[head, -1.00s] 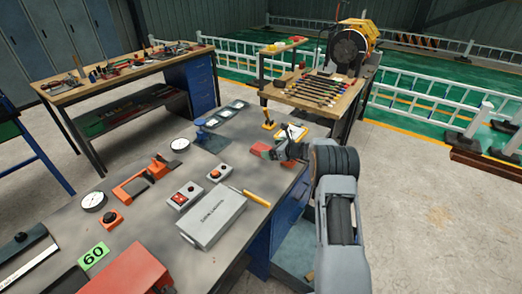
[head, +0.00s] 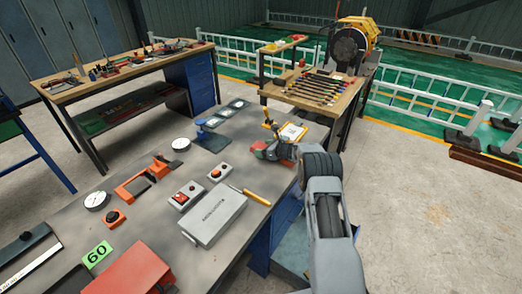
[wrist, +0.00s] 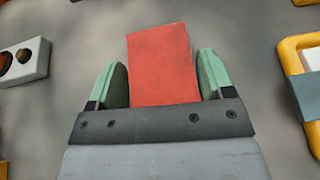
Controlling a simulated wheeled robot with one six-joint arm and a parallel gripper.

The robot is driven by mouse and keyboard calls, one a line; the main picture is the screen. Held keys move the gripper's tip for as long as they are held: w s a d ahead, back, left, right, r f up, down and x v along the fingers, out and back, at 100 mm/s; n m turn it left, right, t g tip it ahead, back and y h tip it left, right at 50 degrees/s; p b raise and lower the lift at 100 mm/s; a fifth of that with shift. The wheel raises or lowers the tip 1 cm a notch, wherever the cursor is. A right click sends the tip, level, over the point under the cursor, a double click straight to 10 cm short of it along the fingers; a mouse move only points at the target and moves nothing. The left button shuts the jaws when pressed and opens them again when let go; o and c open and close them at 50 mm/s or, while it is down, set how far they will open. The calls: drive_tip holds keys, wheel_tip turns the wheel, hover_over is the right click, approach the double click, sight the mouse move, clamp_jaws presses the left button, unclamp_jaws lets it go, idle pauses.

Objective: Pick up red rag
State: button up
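The red rag (wrist: 163,60) shows as a flat red rectangle in the wrist view, with its lower end hidden behind my gripper's dark front edge. My gripper (wrist: 160,80) has its two green fingers spread wide, one on each side of the rag. Slim gaps show near the fingertips; I cannot tell whether the fingers touch it lower down. In the head view, my gripper (head: 268,152) is low over the right end of the grey workbench (head: 150,215). Only a small part of the rag (head: 258,146) shows there; my gripper hides the rest.
A grey control box (wrist: 25,62) is to the left in the wrist view. A yellow marker (head: 256,197) and a grey case (head: 213,219) lie nearer on the bench.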

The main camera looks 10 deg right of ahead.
drive_tip(key=c, duration=0.6)
drive_tip(key=shift+r, duration=0.1)
